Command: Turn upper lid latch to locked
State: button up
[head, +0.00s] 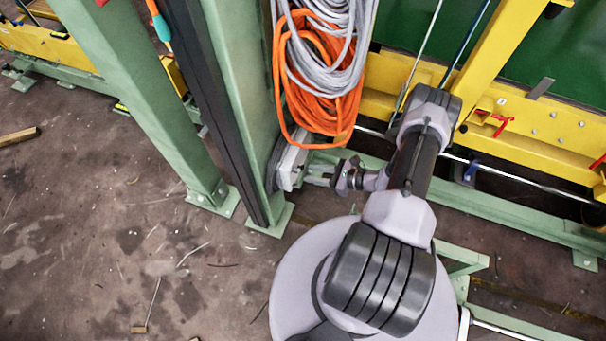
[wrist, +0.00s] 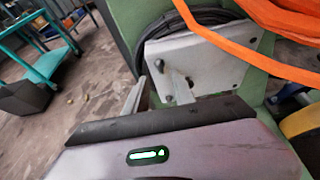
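The pale grey lid box (head: 290,166) is mounted low on the green column. In the wrist view its face (wrist: 205,50) fills the upper middle, with dark screws at its corners. A thin light grey upright piece (wrist: 159,80), possibly the latch, shows at its lower left edge. My gripper (head: 318,173) reaches left to the box, its fingers apart. In the wrist view my gripper's (wrist: 156,88) two fingers stand either side of that thin piece; I cannot tell whether they touch it. The latch's exact position is unclear.
Orange and grey cable coils (head: 325,70) hang just above the box, and an orange strap (wrist: 250,50) crosses close by in the wrist view. Yellow beams (head: 500,110) with red handles stand to the right. The floor (head: 110,240) at left is mostly open.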

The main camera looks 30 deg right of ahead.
aim_at(297, 172)
jog(key=b+x, duration=0.1)
jog(key=x, duration=0.3)
jog(key=shift+w, duration=0.15)
grip_shut()
jog(key=shift+a+n+p, duration=0.1)
jog(key=shift+n+p, duration=0.2)
dwell(0.5)
jog(key=shift+a+r+n+t+h+p, duration=0.1)
jog(key=shift+n+t+h+p, duration=0.45)
jog(key=shift+n, duration=0.15)
jog(key=n, duration=0.1)
jog(key=n+t+h+p, duration=0.1)
jog(key=n+t, duration=0.1)
jog(key=shift+s+a+n+h+p, duration=0.15)
jog(key=shift+s+n+h+p, duration=0.1)
jog(key=shift+n+p, duration=0.15)
jog(key=n+t, duration=0.1)
jog(key=n, duration=0.1)
jog(key=n+t+p, duration=0.1)
jog(key=n, duration=0.1)
jog(key=shift+s+a+f+h, duration=0.1)
jog(key=shift+f+h, duration=0.3)
jog(key=shift+f+n+t, duration=0.15)
jog(key=shift+n+t, duration=0.6)
jog(key=shift+n, duration=0.85)
